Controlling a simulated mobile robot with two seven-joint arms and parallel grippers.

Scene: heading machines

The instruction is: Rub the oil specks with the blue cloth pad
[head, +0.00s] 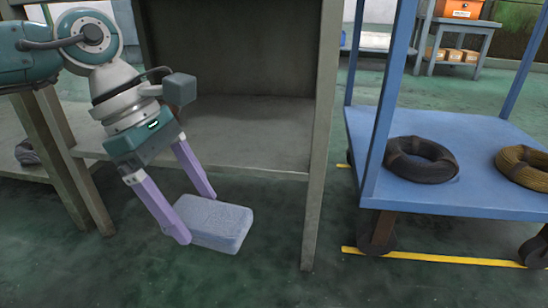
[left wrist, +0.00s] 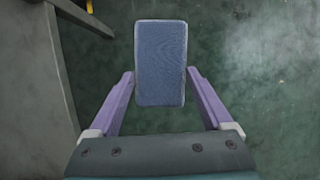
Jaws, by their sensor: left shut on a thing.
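The blue cloth pad (head: 213,222) is a rounded block, held between the purple fingers of my left gripper (head: 196,213) in the head view. It also shows in the left wrist view (left wrist: 160,62), with one finger of the left gripper (left wrist: 161,75) at each long side. The pad hangs in front of the grey shelf unit, tilted a little, over the green floor. Whether it touches the floor is hard to tell. I cannot make out any oil specks for certain. My right gripper is not in view.
A grey shelf unit (head: 240,140) stands behind the pad, with its upright post (head: 322,130) just to the right. A blue cart (head: 440,195) carries coils of dark (head: 420,160) and brown wire (head: 525,167). A yellow line (head: 435,257) runs under it. Floor in front is clear.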

